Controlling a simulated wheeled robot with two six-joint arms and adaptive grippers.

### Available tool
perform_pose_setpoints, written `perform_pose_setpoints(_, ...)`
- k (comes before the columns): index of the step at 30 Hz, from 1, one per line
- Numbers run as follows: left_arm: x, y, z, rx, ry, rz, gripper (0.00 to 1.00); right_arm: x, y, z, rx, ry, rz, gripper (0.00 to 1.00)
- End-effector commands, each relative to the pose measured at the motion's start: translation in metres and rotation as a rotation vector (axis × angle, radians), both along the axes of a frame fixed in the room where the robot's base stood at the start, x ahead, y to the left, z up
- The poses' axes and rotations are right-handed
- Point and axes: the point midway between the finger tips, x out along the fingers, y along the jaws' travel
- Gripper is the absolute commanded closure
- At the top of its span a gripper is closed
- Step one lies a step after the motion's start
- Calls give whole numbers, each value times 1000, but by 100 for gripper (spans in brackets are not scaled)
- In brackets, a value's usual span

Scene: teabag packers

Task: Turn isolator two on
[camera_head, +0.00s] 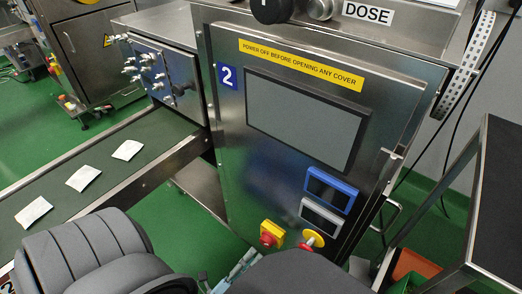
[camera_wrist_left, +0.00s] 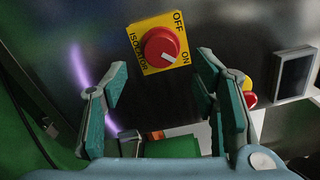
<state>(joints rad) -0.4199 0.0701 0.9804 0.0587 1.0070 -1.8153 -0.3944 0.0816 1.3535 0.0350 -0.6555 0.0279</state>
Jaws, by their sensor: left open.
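The isolator switch is a red round knob (camera_head: 268,239) on a yellow plate, low on the front of the steel machine marked with a blue "2" sign (camera_head: 227,76). In the left wrist view the red knob (camera_wrist_left: 161,46) sits on its plate (camera_wrist_left: 137,36), lettered ISOLATOR, OFF and ON. I cannot clearly tell which word the knob points to. My left gripper (camera_wrist_left: 163,70) is open and empty, its teal-padded fingers apart on either side below the knob, not touching it. In the head view the gripper (camera_head: 240,265) is partly hidden by my arm. My right gripper is not in view.
A red emergency button on a yellow base (camera_head: 312,239) is right of the switch. Above it are blue-framed (camera_head: 331,188) and grey-framed (camera_head: 321,216) small displays and a large screen (camera_head: 305,117). A conveyor (camera_head: 105,184) with teabags is left; a dark table (camera_head: 500,200) is right.

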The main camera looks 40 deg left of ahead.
Motion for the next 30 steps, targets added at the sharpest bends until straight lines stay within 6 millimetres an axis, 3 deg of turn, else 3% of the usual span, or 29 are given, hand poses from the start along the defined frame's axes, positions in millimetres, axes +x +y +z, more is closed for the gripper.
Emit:
perform_pose_setpoints(3,-32,-1,-1,0,4,0,46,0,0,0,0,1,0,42)
perform_pose_setpoints(9,-59,-1,0,0,0,0,46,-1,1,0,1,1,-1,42)
perform_pose_setpoints(26,-60,-1,0,-2,1,0,46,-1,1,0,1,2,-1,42)
perform_pose_setpoints(30,-46,-1,-22,-165,106,10,46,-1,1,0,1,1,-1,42)
